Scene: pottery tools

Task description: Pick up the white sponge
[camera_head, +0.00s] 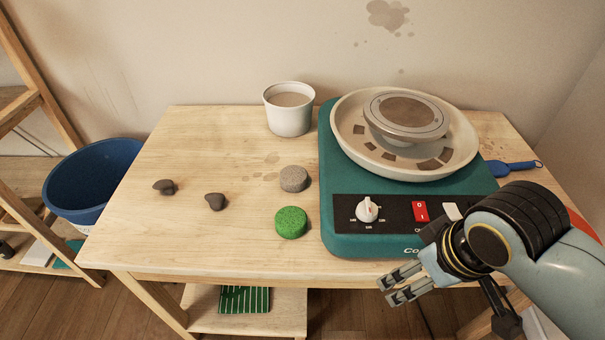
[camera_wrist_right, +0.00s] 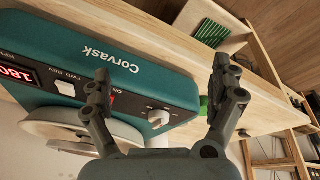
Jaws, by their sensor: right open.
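A pale grey-white round sponge (camera_head: 293,179) lies flat on the wooden table, left of the teal pottery wheel. It is the only whitish sponge-like piece that I see. A green round sponge (camera_head: 291,223) lies just in front of it. My right gripper (camera_head: 387,291) is in front of the table's front edge, to the right of and nearer than both sponges. Its two fingers are apart with nothing between them, as the right wrist view (camera_wrist_right: 162,75) also shows. The pale sponge is not visible in the wrist view. My left gripper is not in view.
The teal wheel (camera_head: 345,244) with its cream basin (camera_head: 345,130) fills the table's right side. A white cup (camera_head: 289,118) stands behind the sponges. Two dark clay lumps (camera_head: 215,202) (camera_head: 165,187) lie to the left. A blue bucket (camera_head: 90,180) stands left of the table.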

